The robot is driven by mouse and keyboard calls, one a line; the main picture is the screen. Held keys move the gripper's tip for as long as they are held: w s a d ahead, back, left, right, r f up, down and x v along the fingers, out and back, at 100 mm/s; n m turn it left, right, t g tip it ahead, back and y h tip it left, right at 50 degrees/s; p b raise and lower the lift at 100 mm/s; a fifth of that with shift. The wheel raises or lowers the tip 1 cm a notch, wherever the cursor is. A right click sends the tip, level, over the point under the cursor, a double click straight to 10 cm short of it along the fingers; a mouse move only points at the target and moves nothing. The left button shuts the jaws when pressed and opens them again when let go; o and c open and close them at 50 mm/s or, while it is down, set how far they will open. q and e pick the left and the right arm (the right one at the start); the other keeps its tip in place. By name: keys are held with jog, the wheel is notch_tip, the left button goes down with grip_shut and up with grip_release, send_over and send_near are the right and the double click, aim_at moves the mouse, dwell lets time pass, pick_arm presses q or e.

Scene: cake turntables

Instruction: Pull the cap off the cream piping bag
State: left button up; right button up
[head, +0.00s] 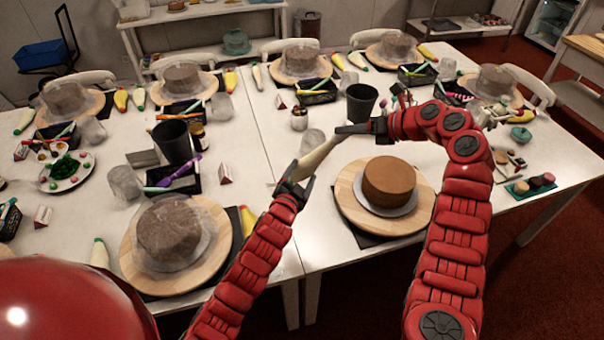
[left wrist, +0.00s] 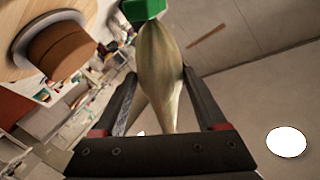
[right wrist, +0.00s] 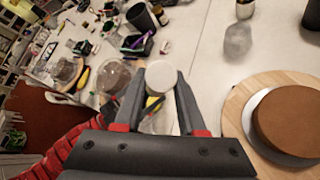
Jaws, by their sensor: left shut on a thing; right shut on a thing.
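My left gripper (head: 298,183) is shut on the cream piping bag (head: 318,158), held above the table. In the left wrist view, the bag (left wrist: 160,65) is pale, with a green end piece (left wrist: 142,9) at the top, and it narrows downward between the fingers. In the head view, its slim end points up and right to my right gripper (head: 348,130). In the right wrist view, that gripper is shut on a small white round piece (right wrist: 161,76), probably the cap. I cannot tell whether this piece still joins the bag.
A brown cake (head: 389,180) on a round wooden turntable (head: 352,200) stands right of the bag. A covered cake (head: 168,228) is at the left. A black cup (head: 361,103), clear cups and trays stand behind.

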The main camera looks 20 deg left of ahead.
pick_arm(q)
jog(key=o, duration=0.3)
pick_arm(e)
grip_shut()
pick_arm(q)
jog(key=shift+c, duration=0.7)
pick_arm(e)
jog(key=shift+d, duration=0.1)
jog(key=d+r, duration=0.2)
jog(key=r, duration=0.1)
jog(key=w+d+r, duration=0.1)
jog(key=shift+r, duration=0.3)
